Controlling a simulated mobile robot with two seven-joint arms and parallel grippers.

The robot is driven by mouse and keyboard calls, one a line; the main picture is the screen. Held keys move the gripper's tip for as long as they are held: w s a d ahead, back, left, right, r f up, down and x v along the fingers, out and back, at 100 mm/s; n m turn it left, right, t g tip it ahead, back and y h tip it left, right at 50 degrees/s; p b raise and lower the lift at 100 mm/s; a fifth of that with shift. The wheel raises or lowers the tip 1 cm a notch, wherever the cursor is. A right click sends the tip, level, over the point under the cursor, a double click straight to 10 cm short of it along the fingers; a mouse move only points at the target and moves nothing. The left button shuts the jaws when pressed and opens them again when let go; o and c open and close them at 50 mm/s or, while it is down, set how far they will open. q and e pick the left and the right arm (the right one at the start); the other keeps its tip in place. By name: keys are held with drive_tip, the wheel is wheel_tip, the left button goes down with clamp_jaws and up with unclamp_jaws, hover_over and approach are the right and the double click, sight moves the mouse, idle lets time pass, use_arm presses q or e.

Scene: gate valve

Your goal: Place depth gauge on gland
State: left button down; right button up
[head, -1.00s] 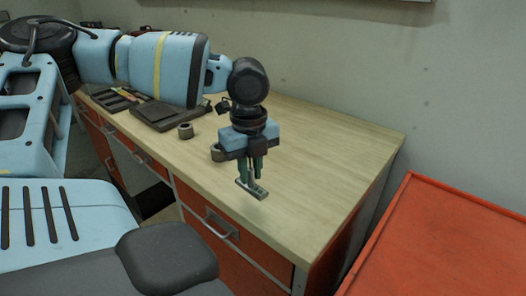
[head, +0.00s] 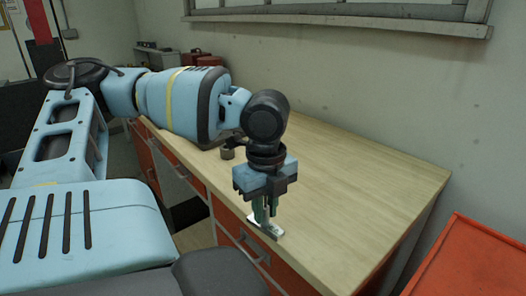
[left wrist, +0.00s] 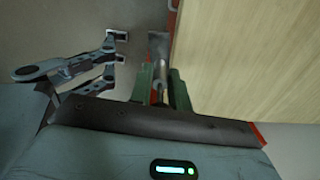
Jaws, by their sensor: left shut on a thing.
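The depth gauge (head: 266,229) is a small metallic tool with a flat foot. My left gripper (head: 265,207) points down and is shut on its upper part. The gauge hangs below the fingers near the bench's front edge. In the left wrist view the grey gauge (left wrist: 159,48) shows between the green fingers (left wrist: 160,85) of my left gripper, beside the bench edge. I cannot make out the gland in these views. My right gripper is not in view.
The wooden bench (head: 350,185) has orange drawers below, and its right part is clear. A small dark ring-shaped part (head: 227,153) stands on it behind my arm. An orange surface (head: 475,265) is at the lower right. A wall runs behind the bench.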

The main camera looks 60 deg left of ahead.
use_arm(q)
drive_tip(key=w+a+n+b, duration=0.1)
drive_tip(key=w+a+n, duration=0.2)
drive_tip(key=a+n, duration=0.2)
drive_tip(key=w+a+r+n+b, duration=0.1)
drive_tip(key=w+a+n, duration=0.3)
drive_tip(key=a, duration=0.4)
drive_tip(key=w+a+r+n+b, duration=0.1)
drive_tip(key=w+a+n+b, duration=0.1)
drive_tip(key=w+a+n, duration=0.2)
drive_tip(key=a+n, duration=0.2)
drive_tip(key=a, duration=0.1)
drive_tip(key=shift+w+a+r, duration=0.2)
drive_tip(key=shift+w+a, duration=0.05)
drive_tip(key=shift+a, duration=0.1)
drive_tip(key=f, duration=0.3)
drive_tip(key=shift+w+a+f, duration=0.15)
drive_tip(key=shift+w+f, duration=0.05)
drive_tip(key=shift+f, duration=0.1)
